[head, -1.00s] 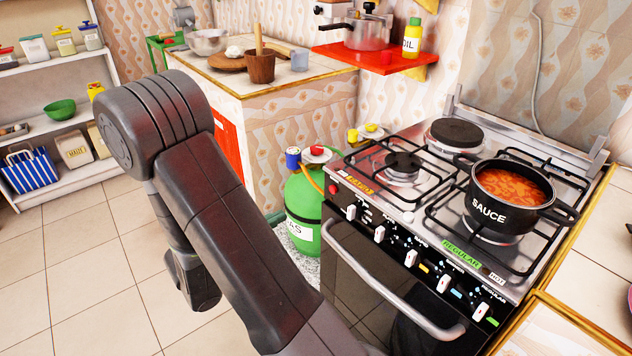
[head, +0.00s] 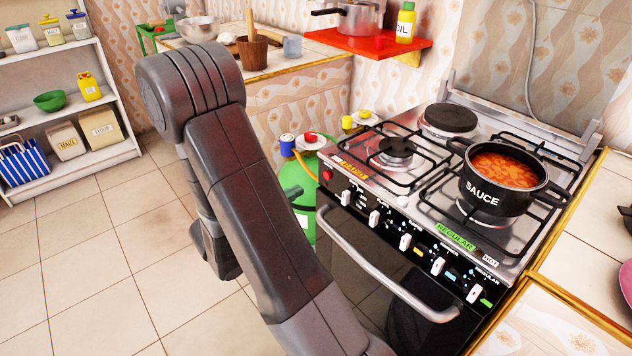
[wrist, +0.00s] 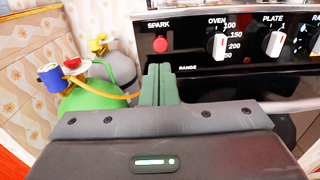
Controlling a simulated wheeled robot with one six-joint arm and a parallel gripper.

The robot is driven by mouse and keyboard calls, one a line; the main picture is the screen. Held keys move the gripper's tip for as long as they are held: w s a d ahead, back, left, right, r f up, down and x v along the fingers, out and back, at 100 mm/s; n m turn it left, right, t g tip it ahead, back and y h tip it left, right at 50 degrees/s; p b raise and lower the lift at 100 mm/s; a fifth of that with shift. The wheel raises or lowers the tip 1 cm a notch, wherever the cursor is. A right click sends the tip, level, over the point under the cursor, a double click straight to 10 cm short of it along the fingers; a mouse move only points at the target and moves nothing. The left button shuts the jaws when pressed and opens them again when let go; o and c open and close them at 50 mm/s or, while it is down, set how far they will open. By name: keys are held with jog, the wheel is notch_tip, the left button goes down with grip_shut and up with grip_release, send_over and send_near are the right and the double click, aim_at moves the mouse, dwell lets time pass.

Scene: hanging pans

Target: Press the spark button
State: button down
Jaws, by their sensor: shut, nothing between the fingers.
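The spark button (wrist: 160,45) is a round red button under the word SPARK, at the left end of the stove's black control panel. It also shows in the head view (head: 327,175), left of the white knobs. My gripper (wrist: 160,82) is shut and empty. In the wrist view its green fingertips stand just below the button, in front of the panel's lower left edge. I cannot tell the gap in depth. In the head view my arm covers part of the gripper, which hangs left of the stove.
A green gas cylinder (wrist: 92,105) with a blue regulator and orange hose stands beside the stove on the left. The oven handle (head: 385,275) juts out below the knobs. A pot of sauce (head: 497,190) sits on a burner. Open tiled floor (head: 90,250) lies to the left.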

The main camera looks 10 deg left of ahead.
aim_at(326, 175)
jog(key=shift+x, duration=3.8)
jog(key=shift+w+d, duration=0.1)
jog(key=shift+w, duration=0.05)
jog(key=shift+w+d+r, duration=0.1)
jog(key=shift+w+d, duration=0.15)
jog(key=shift+w, duration=0.1)
